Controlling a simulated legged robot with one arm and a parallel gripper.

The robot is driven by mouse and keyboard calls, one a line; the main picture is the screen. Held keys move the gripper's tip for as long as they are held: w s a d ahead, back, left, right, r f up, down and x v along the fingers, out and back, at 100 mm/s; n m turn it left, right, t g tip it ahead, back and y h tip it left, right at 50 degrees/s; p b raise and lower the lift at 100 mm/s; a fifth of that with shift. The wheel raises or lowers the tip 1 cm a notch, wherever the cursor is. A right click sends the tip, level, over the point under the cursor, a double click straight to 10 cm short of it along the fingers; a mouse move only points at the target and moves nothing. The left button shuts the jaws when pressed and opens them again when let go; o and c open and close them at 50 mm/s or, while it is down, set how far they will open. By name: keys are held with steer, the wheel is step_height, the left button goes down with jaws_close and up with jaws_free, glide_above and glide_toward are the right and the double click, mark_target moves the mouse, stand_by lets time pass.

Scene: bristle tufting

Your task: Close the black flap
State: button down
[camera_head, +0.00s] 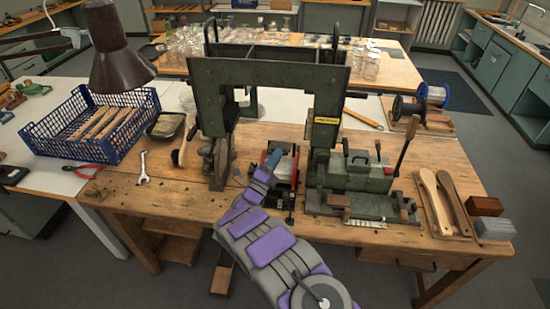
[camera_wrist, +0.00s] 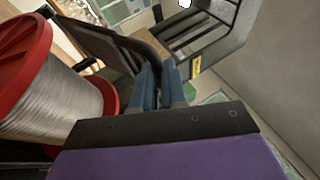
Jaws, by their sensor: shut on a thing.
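A dark flap (camera_wrist: 105,42), which appears to be the black flap, shows in the wrist view as a raised panel with a curved edge. It stands beside a spool of silvery wire (camera_wrist: 60,95) with red flanges. My gripper (camera_wrist: 158,72) has its two blue fingers close together at the flap's edge, and they appear shut on it. In the head view my gripper (camera_head: 271,160) is inside the green machine (camera_head: 270,76), between its two uprights, next to the red part of the spool (camera_head: 286,166). The flap is not clear in that view.
A green vise-like block (camera_head: 357,177) with a lever stands right of my arm. A brush (camera_head: 183,146) and a small black tray (camera_head: 167,126) lie left of the machine, beyond a wrench (camera_head: 143,168). A blue crate (camera_head: 92,122) is farther left. The bench's front left is clear.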

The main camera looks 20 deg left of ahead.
steer(key=c, duration=1.2)
jaws_free()
steer(key=shift+o, duration=0.2)
steer(key=shift+s+a+f+p, duration=0.45)
steer(key=shift+s+a+f, duration=0.3)
steer(key=shift+s+f, duration=1.55)
steer(key=shift+s+a+f+p, duration=0.4)
steer(key=shift+s+a+f, duration=0.4)
steer(key=shift+s+f, duration=1.45)
steer(key=shift+s+a+f+p, duration=0.6)
steer(key=shift+s+f, duration=0.85)
steer(key=shift+f, duration=1.6)
steer(key=shift+a+b, duration=0.15)
steer(key=shift+b, duration=0.15)
steer(key=v, duration=0.4)
steer(key=shift+s+a+f+b, duration=0.1)
steer(key=shift+s+a+b, duration=0.15)
steer(key=shift+b, duration=0.1)
steer(key=b+v, duration=0.3)
steer(key=v, duration=0.9)
steer(key=shift+s+f, duration=0.25)
steer(key=shift+s, duration=0.1)
